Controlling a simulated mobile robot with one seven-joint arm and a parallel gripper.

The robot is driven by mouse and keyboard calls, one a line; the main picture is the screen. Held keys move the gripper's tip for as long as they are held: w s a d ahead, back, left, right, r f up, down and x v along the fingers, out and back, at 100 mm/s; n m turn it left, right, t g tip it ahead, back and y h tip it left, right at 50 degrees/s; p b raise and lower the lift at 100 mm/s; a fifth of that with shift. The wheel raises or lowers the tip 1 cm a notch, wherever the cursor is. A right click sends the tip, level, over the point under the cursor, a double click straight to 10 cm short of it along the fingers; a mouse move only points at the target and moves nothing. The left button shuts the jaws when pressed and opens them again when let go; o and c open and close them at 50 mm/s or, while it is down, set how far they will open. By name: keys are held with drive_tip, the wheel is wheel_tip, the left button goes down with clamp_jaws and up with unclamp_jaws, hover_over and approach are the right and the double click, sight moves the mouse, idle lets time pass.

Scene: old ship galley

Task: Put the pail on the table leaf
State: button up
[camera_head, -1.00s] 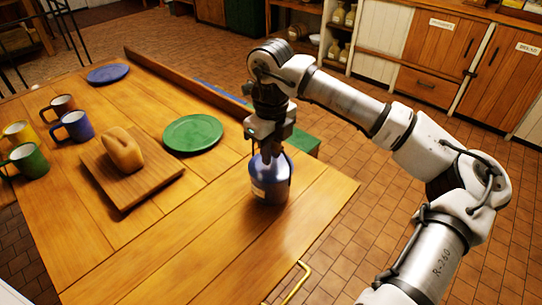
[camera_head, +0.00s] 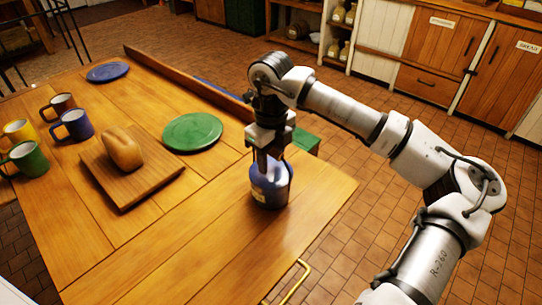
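The pail (camera_head: 270,190) is a small dark blue vessel with a pale label on its side. It stands upright at the near right part of the wooden table, over the bare table leaf (camera_head: 215,240). Its base looks to be on the wood or very close to it. My gripper (camera_head: 264,165) points straight down at the pail's top, with its fingers at the rim. A thin handle line shows beside the fingers. The fingertips are partly hidden, so I cannot tell whether they are shut on the handle.
A green plate (camera_head: 192,132) lies behind the pail. A bread loaf (camera_head: 123,150) sits on a cutting board (camera_head: 137,192) to the left. Several mugs (camera_head: 75,125) and a blue plate (camera_head: 108,72) are farther left. A brass rail (camera_head: 296,283) shows below the table edge.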

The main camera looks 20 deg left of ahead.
wheel_tip(320, 180, up, 12)
drive_tip(key=shift+r+b, duration=0.15)
drive_tip(key=shift+b, duration=0.55)
drive_tip(key=shift+s, duration=0.1)
